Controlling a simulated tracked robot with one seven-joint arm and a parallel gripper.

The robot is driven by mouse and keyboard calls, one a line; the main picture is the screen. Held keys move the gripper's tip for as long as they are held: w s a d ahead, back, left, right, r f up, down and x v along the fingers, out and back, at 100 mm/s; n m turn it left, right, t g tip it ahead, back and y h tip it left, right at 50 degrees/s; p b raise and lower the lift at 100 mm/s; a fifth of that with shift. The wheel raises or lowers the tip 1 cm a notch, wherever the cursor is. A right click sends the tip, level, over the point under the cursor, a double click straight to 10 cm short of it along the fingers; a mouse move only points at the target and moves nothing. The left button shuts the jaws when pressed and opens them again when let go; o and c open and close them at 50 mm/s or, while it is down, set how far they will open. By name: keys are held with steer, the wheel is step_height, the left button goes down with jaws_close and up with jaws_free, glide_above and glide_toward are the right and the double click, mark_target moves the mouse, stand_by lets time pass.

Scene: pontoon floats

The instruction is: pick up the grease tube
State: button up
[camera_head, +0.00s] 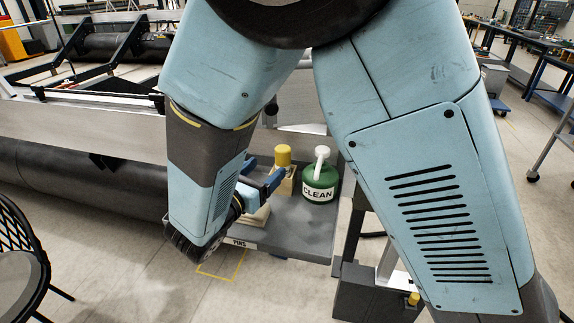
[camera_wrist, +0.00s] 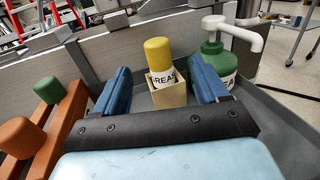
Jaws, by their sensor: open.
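The grease tube (camera_wrist: 160,62) has a yellow cap and a white label with dark letters. It stands upright in a tan square holder (camera_wrist: 168,92) on a grey tray. The tube appears beyond or between the fingertips, and I cannot tell the exact depth. In the head view my gripper (camera_head: 268,182) is beside the holder, partly hidden by my arm.
A green pump bottle (camera_head: 319,184) labelled CLEAN stands close right of the tube, its white spout (camera_wrist: 232,32) reaching right. The grey tray (camera_head: 300,235) has a PINS label at its front. Orange and green pegs (camera_wrist: 46,90) stand left in the wrist view. A grey beam runs behind.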

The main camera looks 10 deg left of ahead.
mark_target(279, 154)
steer(key=x, duration=0.9)
steer(key=shift+w+a, duration=0.1)
steer(key=shift+w, duration=0.25)
steer(key=shift+r, duration=0.1)
steer(key=c, duration=1.1)
